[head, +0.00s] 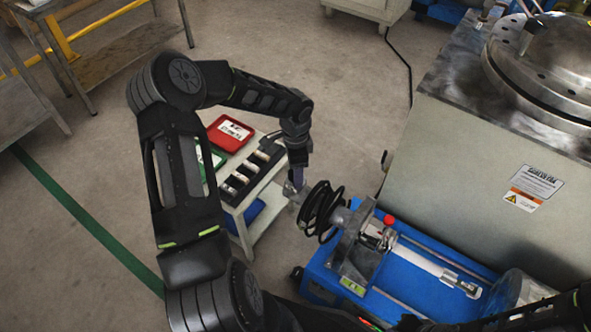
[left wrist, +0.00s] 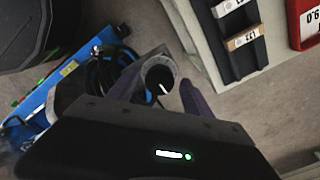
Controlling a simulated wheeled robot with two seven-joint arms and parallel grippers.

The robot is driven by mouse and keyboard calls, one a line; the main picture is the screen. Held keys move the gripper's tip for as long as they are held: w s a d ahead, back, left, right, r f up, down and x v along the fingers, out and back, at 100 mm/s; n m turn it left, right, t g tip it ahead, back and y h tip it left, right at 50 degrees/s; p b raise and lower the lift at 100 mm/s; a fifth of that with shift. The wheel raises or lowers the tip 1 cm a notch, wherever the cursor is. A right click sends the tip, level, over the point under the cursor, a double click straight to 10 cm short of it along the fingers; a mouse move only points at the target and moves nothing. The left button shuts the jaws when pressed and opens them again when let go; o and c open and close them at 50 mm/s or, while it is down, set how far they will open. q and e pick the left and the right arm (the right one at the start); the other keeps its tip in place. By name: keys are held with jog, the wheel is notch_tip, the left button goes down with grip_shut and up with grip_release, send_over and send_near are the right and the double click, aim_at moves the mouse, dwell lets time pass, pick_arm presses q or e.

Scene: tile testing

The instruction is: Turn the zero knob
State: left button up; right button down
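A grey round knob-like end with a dark face and a white line (left wrist: 158,78) shows in the left wrist view; it looks like the zero knob. My left gripper (left wrist: 165,82) is open, with one finger on each side of it in that view. A gap shows on the right finger's side; contact on the left side I cannot tell. In the head view my left gripper (head: 295,190) is at the left end of the blue machine (head: 318,273), beside the black coiled cable (head: 322,209); the fingers hide the knob there. My right gripper is not in view.
A small table (head: 262,208) with a dark tray (head: 250,172) of labelled blocks and a red tray (head: 230,133) stands close to my left gripper. A large metal-topped cabinet (head: 480,190) stands behind the blue machine. A red-topped part (head: 389,219) rises from the machine.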

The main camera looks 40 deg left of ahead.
pick_arm(q)
grip_shut()
dwell(0.4)
jog(key=shift+r, duration=0.1)
jog(key=shift+r+m+p, duration=0.1)
jog(key=shift+m+p, duration=0.7)
jog(key=m+p, duration=0.2)
jog(key=m, duration=0.1)
jog(key=m+p, duration=0.2)
jog(key=m, duration=0.1)
jog(key=shift+m+p, duration=0.4)
jog(key=shift+m, duration=0.7)
jog(key=shift+f, duration=0.2)
